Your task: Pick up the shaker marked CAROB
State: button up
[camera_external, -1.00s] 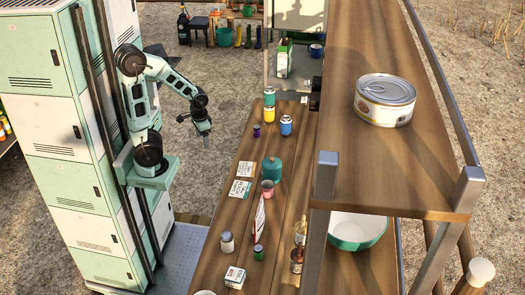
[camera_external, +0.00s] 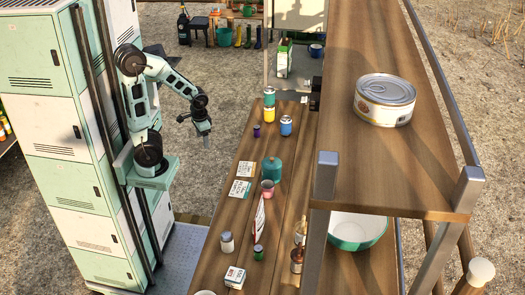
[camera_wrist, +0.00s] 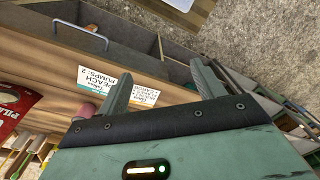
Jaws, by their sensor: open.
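My gripper (camera_external: 206,138) hangs in the air left of the wooden table, clear of everything on it. In the wrist view my gripper (camera_wrist: 162,75) has its two fingers spread, with nothing between them. No CAROB lettering is legible on any container. Small containers that could be shakers are a pale-lidded jar (camera_external: 227,243), a small green one (camera_external: 258,253), a small purple one (camera_external: 257,131) and a blue one (camera_external: 286,126). I cannot tell which, if any, is the CAROB shaker.
The wooden table (camera_external: 217,262) also bears two printed cards (camera_external: 240,189), a teal jar (camera_external: 274,170), a pink cup (camera_external: 267,189) and a white box (camera_external: 234,277). A raised shelf (camera_external: 365,165) with a tin (camera_external: 385,105) stands on the right. Lockers (camera_external: 50,140) stand left.

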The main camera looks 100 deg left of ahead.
jog(key=w+d+f+m+g+y, duration=0.1)
jog(key=d+f+m+g, duration=0.3)
jog(key=d+m, duration=0.15)
jog(key=n+t+h+b, duration=0.1)
jog(key=n+t+b, duration=0.2)
jog(key=n+t, duration=2.5)
send_near(227, 238)
jog(key=r+n+g, duration=0.1)
jog(key=n+g, duration=0.1)
jog(key=w+a+r+n+g+p, duration=0.1)
jog(key=n+g, duration=0.1)
jog(key=w+r+n+g, duration=0.1)
jog(key=n+g, duration=0.1)
jog(key=shift+a+r, duration=0.4)
jog(key=shift+w+f+p, duration=0.15)
jog(key=shift+w+p, duration=0.1)
jog(key=shift+w, duration=0.8)
jog(key=shift+w+f+p, duration=0.2)
jog(key=shift+w, duration=0.8)
jog(key=shift+w+f+p, duration=0.15)
jog(key=shift+w+p, duration=0.1)
jog(key=shift+w, duration=0.8)
jog(key=c, duration=1.1)
